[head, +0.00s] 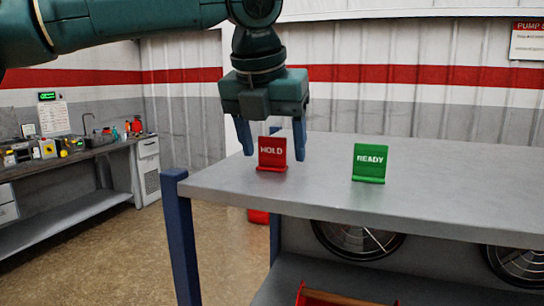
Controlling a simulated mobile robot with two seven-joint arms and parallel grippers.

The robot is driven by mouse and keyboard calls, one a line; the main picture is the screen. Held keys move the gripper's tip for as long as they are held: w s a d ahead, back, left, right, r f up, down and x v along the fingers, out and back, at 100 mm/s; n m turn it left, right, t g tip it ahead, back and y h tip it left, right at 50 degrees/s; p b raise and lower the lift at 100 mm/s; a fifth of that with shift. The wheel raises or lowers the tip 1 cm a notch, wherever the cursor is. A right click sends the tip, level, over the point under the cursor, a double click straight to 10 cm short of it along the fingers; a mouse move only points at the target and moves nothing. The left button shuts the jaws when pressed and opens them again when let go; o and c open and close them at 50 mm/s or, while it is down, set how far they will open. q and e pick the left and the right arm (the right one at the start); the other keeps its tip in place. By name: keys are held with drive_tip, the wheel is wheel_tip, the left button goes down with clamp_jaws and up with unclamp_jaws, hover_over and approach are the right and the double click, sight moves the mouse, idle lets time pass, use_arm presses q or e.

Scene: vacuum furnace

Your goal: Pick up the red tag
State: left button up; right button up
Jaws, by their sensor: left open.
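The red tag (271,159), lettered HOLD, stands upright on the grey table (325,198) near its left end. My left gripper (274,152) points down with its blue fingers apart, one on each side of the red tag in the picture. The right finger overlaps the area just beside the tag's edge; I cannot tell whether either finger touches it. My right gripper is not in view.
A green READY tag (369,163) stands to the right of the red one. The table top right of it is clear. Black fans (358,240) and a red tray (340,298) are below. A cluttered bench (70,160) stands at the left.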

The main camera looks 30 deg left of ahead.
use_arm(q)
drive_tip(key=shift+c, duration=0.3)
drive_tip(key=c, duration=1)
drive_tip(key=shift+r, duration=0.1)
